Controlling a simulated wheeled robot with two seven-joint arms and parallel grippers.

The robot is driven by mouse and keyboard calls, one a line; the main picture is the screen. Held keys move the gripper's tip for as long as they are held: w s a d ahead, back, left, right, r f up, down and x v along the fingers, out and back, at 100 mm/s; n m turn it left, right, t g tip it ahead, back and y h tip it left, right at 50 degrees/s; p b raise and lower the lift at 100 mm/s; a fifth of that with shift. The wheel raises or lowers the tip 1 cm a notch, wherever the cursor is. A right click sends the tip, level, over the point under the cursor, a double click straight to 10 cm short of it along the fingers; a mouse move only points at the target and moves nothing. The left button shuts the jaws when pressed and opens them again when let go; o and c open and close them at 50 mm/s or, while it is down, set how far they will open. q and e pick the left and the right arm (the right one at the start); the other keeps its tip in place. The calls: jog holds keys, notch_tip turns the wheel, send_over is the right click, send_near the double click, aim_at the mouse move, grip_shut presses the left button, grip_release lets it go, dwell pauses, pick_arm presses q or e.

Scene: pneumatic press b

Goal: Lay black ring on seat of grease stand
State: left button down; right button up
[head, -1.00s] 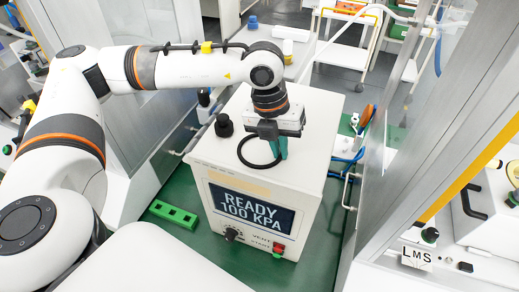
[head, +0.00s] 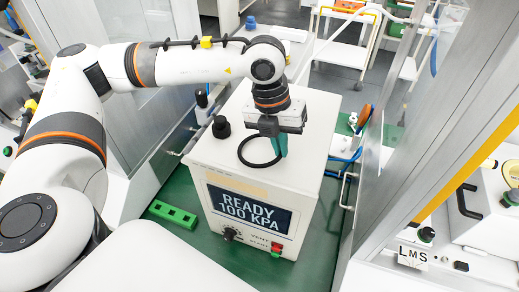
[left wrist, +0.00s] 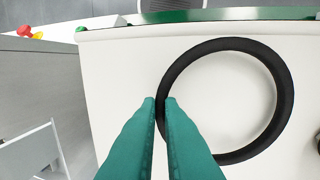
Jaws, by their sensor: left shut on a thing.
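The black ring (head: 240,152) is a thin round loop over the white top of the press box (head: 310,110). My left gripper (head: 279,152) points down with its green fingers shut on the ring's right side in the head view. In the left wrist view the fingertips (left wrist: 161,103) pinch the left edge of the ring (left wrist: 286,100), which looks roughly level above the white surface. I cannot tell how large the gap below it is. A short black fitting (head: 222,127) stands on the box top, left of and behind the ring. I cannot pick out the grease stand for certain.
The box front carries a display (head: 250,210) reading READY 100 KPA, with a knob and buttons below. A green block (head: 172,214) lies on the green floor to the left. Blue hoses (head: 350,153) run at the right. A glass partition (head: 400,130) stands beyond.

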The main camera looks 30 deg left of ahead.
pick_arm(q)
jog(key=shift+a+r, duration=0.2)
jog(key=shift+r, duration=0.25)
jog(key=shift+d+r+p, duration=0.1)
jog(key=shift+r+p, duration=0.35)
jog(key=shift+r, duration=0.2)
